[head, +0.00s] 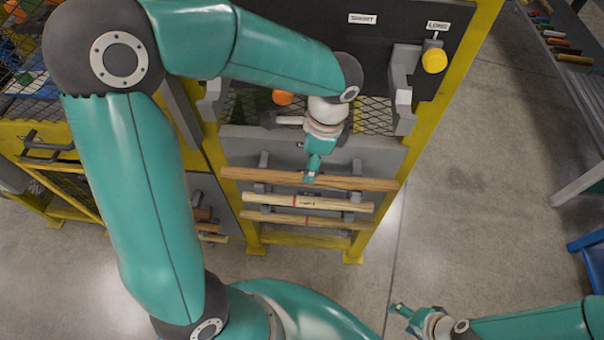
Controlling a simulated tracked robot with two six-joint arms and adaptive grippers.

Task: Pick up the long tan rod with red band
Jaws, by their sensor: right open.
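Several wooden rods lie crosswise on grey pegs on the front of a yellow-framed rack. A pale tan rod with a red band and dark lettering (335,204) lies in the middle. A browner rod, also with a red band (275,217), lies just below it. The longest rod, orange-brown (355,183), lies above both; no red band shows on it. My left gripper (310,176) points down at the middle of this top rod, overlapping it; whether its fingers are closed is unclear. My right gripper (396,308) is open and empty, low and right, apart from the rods.
The rack has a dark panel with a SHORT sign (362,19) and a LONG sign (438,26), above a mesh. A yellow round piece (434,61) sits below the LONG sign. Grey floor (480,190) is clear to the right. A bench (575,110) stands far right.

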